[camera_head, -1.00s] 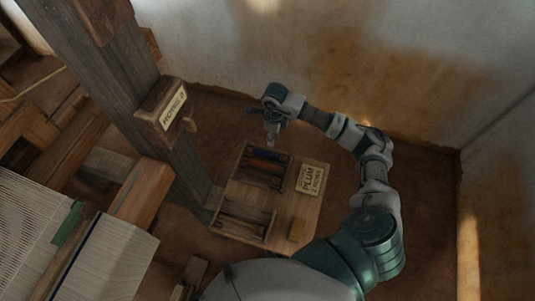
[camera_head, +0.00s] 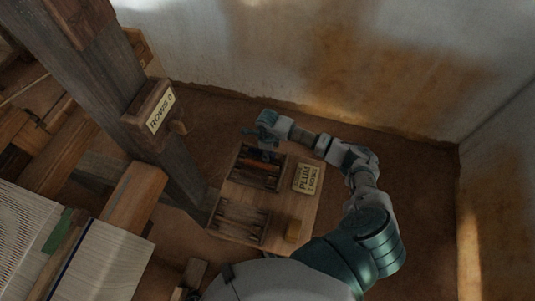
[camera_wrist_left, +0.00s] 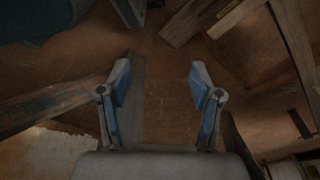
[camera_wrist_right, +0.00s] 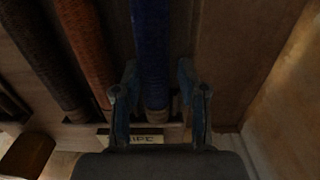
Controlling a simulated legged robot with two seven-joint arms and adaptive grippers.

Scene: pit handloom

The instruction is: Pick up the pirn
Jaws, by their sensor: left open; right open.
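My right gripper (camera_head: 268,145) is open over the upper compartment of a wooden pirn tray (camera_head: 237,180). In the right wrist view a dark blue pirn (camera_wrist_right: 151,50) runs between the two open fingers of the right gripper (camera_wrist_right: 157,80). Whether the fingers touch it I cannot tell. An orange-brown pirn (camera_wrist_right: 86,45) and a dark brown one (camera_wrist_right: 38,50) lie to its left. In the head view the orange pirn (camera_head: 259,164) shows below the gripper, which partly hides the blue one. My left gripper (camera_wrist_left: 160,85) is open and empty over brown floor in the left wrist view.
A card reading PLUM (camera_head: 308,179) lies on the board right of the tray. A thick wooden post (camera_head: 110,75) with a labelled box (camera_head: 152,112) and the loom's pale threads (camera_head: 100,265) stand at left. Walls close off the back.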

